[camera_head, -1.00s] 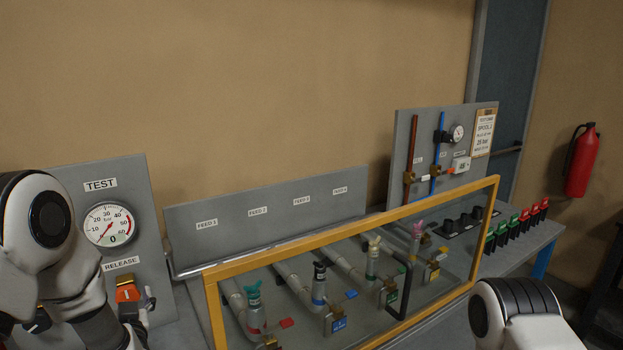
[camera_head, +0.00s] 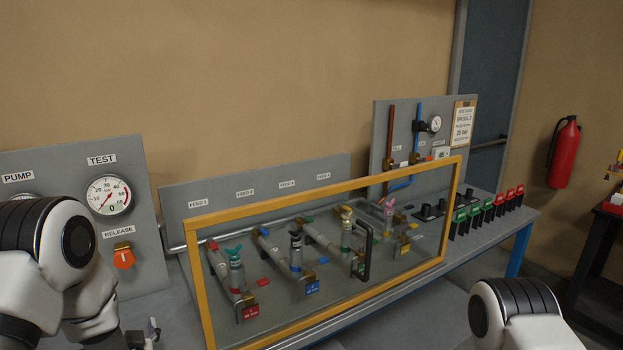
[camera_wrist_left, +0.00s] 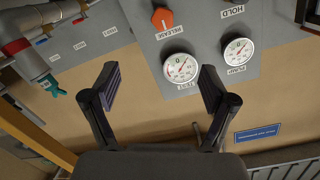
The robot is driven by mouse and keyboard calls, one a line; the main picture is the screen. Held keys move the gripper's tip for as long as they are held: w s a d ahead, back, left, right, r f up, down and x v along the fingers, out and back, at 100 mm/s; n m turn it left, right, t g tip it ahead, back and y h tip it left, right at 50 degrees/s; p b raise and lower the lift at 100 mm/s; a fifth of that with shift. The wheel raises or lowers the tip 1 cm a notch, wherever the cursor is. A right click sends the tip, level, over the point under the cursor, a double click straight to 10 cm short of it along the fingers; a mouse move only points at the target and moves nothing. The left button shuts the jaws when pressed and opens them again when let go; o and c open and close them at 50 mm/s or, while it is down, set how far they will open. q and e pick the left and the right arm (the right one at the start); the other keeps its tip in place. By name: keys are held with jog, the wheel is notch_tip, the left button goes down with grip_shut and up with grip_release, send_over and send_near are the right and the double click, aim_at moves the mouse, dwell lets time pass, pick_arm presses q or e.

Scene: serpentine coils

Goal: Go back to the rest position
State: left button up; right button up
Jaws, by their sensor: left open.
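My left gripper (camera_head: 142,334) shows at the lower left of the head view, partly cut off by the bottom edge, below the orange release knob (camera_head: 124,256) and apart from it. In the left wrist view the left gripper (camera_wrist_left: 160,88) has its two dark fingers spread wide with nothing between them. Beyond them that view shows the test gauge (camera_wrist_left: 180,68), the pump gauge (camera_wrist_left: 238,52) and the orange release knob (camera_wrist_left: 163,19). My right arm (camera_head: 515,315) shows only as a white and black link at the lower right; its gripper is out of frame.
A yellow-framed clear guard (camera_head: 320,191) stands before several feed pipes and valves on the bench. A grey panel (camera_head: 383,150) with red and blue pipes stands behind it. Red and green clips line the right end. A fire extinguisher (camera_head: 565,155) hangs on the wall.

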pick_arm(q)
jog(key=s+d+f+m+g+h+b, duration=0.1)
jog(key=s+d+f+g+h+b, duration=0.1)
jog(key=s+f, duration=0.5)
jog(key=s+d+f+m+g+h+b, duration=0.1)
jog(key=s+d+f+g+b, duration=0.15)
jog(key=f, duration=0.85)
jog(key=s+d+f+m+g+h+b, duration=0.1)
jog(key=s+d+f+g+h+b, duration=0.1)
jog(key=s+f, duration=0.5)
jog(key=s+d+f+n+g+h, duration=0.1)
jog(key=s+d+f+g+h, duration=0.1)
jog(key=s, duration=0.7)
jog(key=s+d+f+g+h, duration=0.1)
jog(key=s+d+f+g, duration=0.3)
jog(key=s, duration=0.5)
notch_tip(320, 180, down, 3)
jog(key=shift+s+d+r+n+g+h+b, duration=0.1)
jog(key=shift+s+d+n+g+h+b, duration=0.2)
jog(key=shift+g, duration=0.65)
jog(key=shift+w+a, duration=0.1)
jog(key=shift+c, duration=0.3)
